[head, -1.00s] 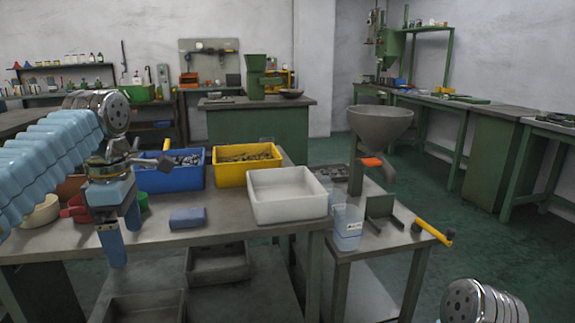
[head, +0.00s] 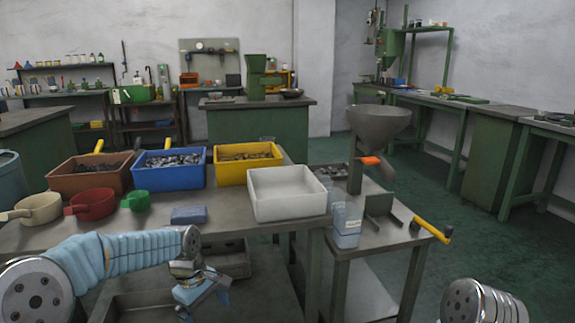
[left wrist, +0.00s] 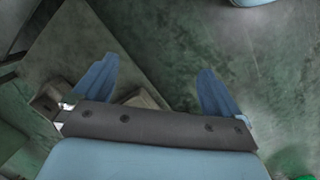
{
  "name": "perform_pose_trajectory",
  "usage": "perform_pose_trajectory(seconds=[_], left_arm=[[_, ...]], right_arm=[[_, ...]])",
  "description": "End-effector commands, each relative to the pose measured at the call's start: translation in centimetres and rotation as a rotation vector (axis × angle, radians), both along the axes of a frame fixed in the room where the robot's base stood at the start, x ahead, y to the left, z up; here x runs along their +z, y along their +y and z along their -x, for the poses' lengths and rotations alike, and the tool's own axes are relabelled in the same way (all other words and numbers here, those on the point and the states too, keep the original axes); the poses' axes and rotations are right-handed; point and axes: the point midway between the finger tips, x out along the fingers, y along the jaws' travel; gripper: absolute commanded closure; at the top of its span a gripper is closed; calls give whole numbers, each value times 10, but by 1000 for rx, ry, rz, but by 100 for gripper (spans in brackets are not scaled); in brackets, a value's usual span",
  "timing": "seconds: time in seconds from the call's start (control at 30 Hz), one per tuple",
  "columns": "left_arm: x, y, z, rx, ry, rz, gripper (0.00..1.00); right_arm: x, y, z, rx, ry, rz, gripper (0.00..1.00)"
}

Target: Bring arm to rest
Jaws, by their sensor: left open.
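My left arm (head: 125,258) comes in from the lower left in the head view, in a pale blue sleeve. My left gripper (head: 200,305) hangs low in front of the table's front edge, partly cut off by the frame. In the left wrist view the left gripper (left wrist: 155,85) has its two blue fingers wide apart with nothing between them. Below them are the lower shelf and the green floor. Only a metal part of my right arm (head: 480,303) shows at the lower right in the head view; its gripper is out of view.
The table (head: 260,232) holds brown (head: 85,180), blue (head: 168,175), yellow (head: 232,168) and white (head: 285,198) bins. Cream (head: 40,208), red (head: 95,204) and green (head: 137,201) scoops stand at left. A hopper (head: 378,125) and a yellow-handled hammer (head: 432,230) are at right.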

Motion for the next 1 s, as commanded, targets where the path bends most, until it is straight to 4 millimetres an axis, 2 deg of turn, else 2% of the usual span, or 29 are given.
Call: perform_pose_trajectory(seconds=[0.03, 0.13, 0.2, 0.27, 0.3, 0.4, 0.5, 0.53, 1.0], left_arm=[[-45, -12, 10, -88, 6, 30, 1], [-126, -38, 37, -277, -37, 100, 1], [-177, -53, 68, -399, -78, 143, 1], [-214, -65, 99, -495, -115, 170, 1], [-234, -71, 121, -553, -141, 182, 1], [-268, -80, 173, -679, -198, 190, 1], [-283, -83, 211, -769, -239, 180, 1], [-285, -83, 218, -789, -249, 176, 1], [-285, -83, 218, -789, -249, 176, 1]], right_arm=[[0, 0, 0, 0, 0, 0, 45], [0, 0, 0, 0, 0, 0, 45], [0, 0, 0, 0, 0, 0, 45], [0, 0, 0, 0, 0, 0, 45], [0, 0, 0, 0, 0, 0, 45], [0, 0, 0, 0, 0, 0, 45], [0, 0, 0, 0, 0, 0, 45], [0, 0, 0, 0, 0, 0, 45], [0, 0, 0, 0, 0, 0, 45]])
